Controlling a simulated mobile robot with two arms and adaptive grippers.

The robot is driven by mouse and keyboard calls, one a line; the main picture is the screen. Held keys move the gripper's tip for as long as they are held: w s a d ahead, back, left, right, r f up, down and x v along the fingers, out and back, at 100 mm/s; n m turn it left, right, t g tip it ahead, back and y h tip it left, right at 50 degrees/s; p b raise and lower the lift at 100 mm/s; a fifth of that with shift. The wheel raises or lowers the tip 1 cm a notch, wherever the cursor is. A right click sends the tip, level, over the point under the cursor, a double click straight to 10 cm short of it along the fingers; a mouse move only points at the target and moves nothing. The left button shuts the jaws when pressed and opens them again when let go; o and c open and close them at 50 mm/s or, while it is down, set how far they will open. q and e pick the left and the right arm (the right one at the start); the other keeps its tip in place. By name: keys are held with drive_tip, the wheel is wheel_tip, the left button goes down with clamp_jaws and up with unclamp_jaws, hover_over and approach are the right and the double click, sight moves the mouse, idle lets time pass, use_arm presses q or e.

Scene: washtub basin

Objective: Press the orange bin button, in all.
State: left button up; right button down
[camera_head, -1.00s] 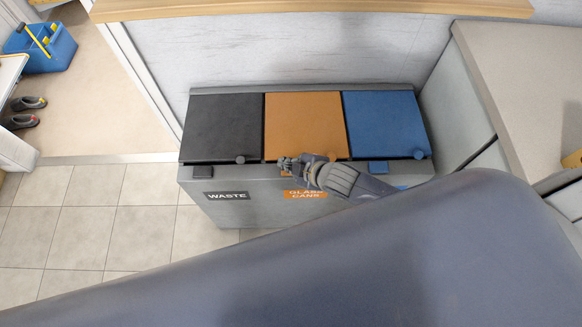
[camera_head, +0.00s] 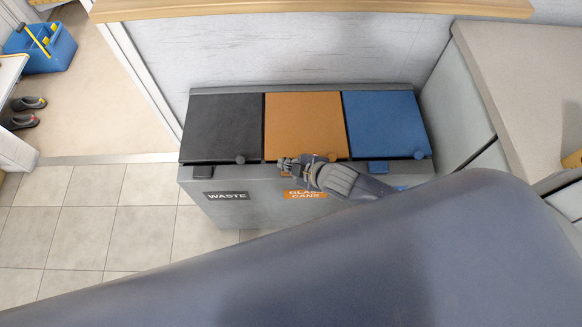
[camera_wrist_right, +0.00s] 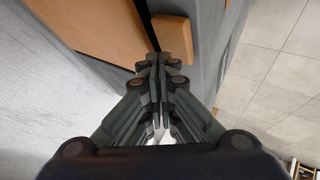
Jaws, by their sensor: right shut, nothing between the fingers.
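The waste bin unit (camera_head: 262,208) has three closed lids: black, orange (camera_head: 303,122) and blue. The orange bin button is a small orange block on the front edge; it shows in the right wrist view (camera_wrist_right: 172,40), and in the head view my gripper mostly covers it. My right gripper (camera_head: 284,164) is shut and empty, at the front edge of the orange lid. In the wrist view its fingertips (camera_wrist_right: 157,62) are just below the orange button, very close; I cannot tell whether they touch it. My left gripper is not in view.
A black button (camera_head: 200,172) and a blue button (camera_head: 378,167) sit on either side. A grey counter (camera_head: 528,75) stands to the right, and a wooden shelf (camera_head: 310,9) is above the bins. Tiled floor (camera_head: 90,215) is free to the left.

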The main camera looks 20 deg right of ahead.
drive_tip(key=shift+f, duration=0.25)
drive_tip(key=shift+f+b, duration=0.3)
drive_tip(key=shift+f, duration=0.3)
idle(0.6)
drive_tip(key=shift+r, duration=0.1)
drive_tip(key=shift+r+p, duration=0.9)
drive_tip(key=shift+p, duration=0.25)
wheel_tip(320, 180, up, 5)
drive_tip(key=p, duration=0.5)
drive_tip(key=shift+r, duration=0.1)
idle(0.5)
